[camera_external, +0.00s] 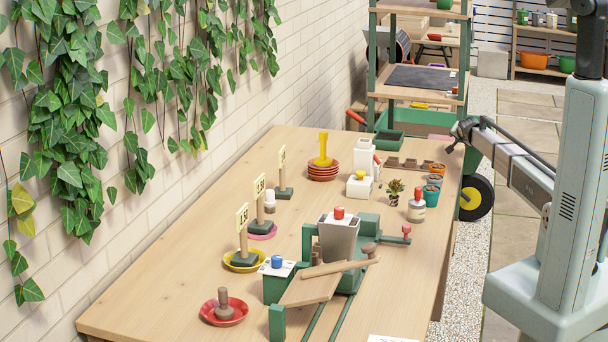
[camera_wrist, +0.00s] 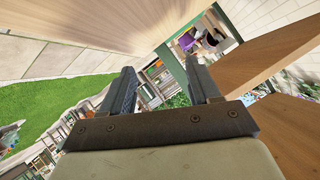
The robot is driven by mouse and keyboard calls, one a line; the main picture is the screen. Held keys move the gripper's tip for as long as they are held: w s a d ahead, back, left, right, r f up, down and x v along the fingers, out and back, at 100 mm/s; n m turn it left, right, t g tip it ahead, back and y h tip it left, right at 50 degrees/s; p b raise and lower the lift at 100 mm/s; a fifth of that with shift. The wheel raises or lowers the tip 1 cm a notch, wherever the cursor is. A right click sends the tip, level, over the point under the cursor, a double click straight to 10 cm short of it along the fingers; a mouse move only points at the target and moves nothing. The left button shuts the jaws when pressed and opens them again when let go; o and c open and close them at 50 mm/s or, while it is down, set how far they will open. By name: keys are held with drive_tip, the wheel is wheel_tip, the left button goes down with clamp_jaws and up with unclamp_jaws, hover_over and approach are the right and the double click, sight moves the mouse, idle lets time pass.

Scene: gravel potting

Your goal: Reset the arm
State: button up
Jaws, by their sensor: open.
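My gripper (camera_external: 462,136) is at the right of the external view, off the right edge of the wooden table (camera_external: 390,290) and near a shelved cart. It also shows in the wrist view (camera_wrist: 160,72), with two dark fingers spread apart and nothing between them. The arm reaches in from the right and looks roughly level, sloping a little. No object touches the gripper in either view.
On the table stand a green-framed device with a grey hopper (camera_external: 338,240), numbered signs (camera_external: 242,217), a red saucer (camera_external: 238,312), stacked red saucers (camera_external: 323,172), a small plant (camera_external: 395,190) and a bottle (camera_external: 417,210). The cart (camera_external: 415,120) stands behind. The table's right front is mostly clear.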

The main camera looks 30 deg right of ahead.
drive_tip(key=s+d+f+n+h, duration=0.25)
drive_tip(key=s+d+f, duration=0.45)
drive_tip(key=s+d, duration=0.4)
drive_tip(key=s+a+f+n+g+y, duration=0.1)
drive_tip(key=s+a+f+n, duration=0.3)
drive_tip(key=f, duration=0.5)
drive_tip(key=s+a+f+n+g+y, duration=0.1)
drive_tip(key=s+a+f+g+y, duration=0.2)
drive_tip(key=s+a+f, duration=0.9)
drive_tip(key=s+a+f+n+g+y, duration=0.15)
drive_tip(key=s+a+f+g, duration=0.25)
drive_tip(key=s+a+f, duration=0.85)
drive_tip(key=s+a+f+n+g+y, duration=0.1)
drive_tip(key=s+a+g, duration=0.3)
drive_tip(key=s+a, duration=0.7)
drive_tip(key=s+a+n+g+y, duration=0.2)
drive_tip(key=s+a+g, duration=0.2)
drive_tip(key=s+a, duration=0.7)
drive_tip(key=s, duration=0.8)
drive_tip(key=shift+a+f+n+g+y, duration=0.3)
drive_tip(key=shift+a+f+n, duration=0.05)
drive_tip(key=shift+a+n, duration=0.05)
drive_tip(key=shift+s, duration=0.1)
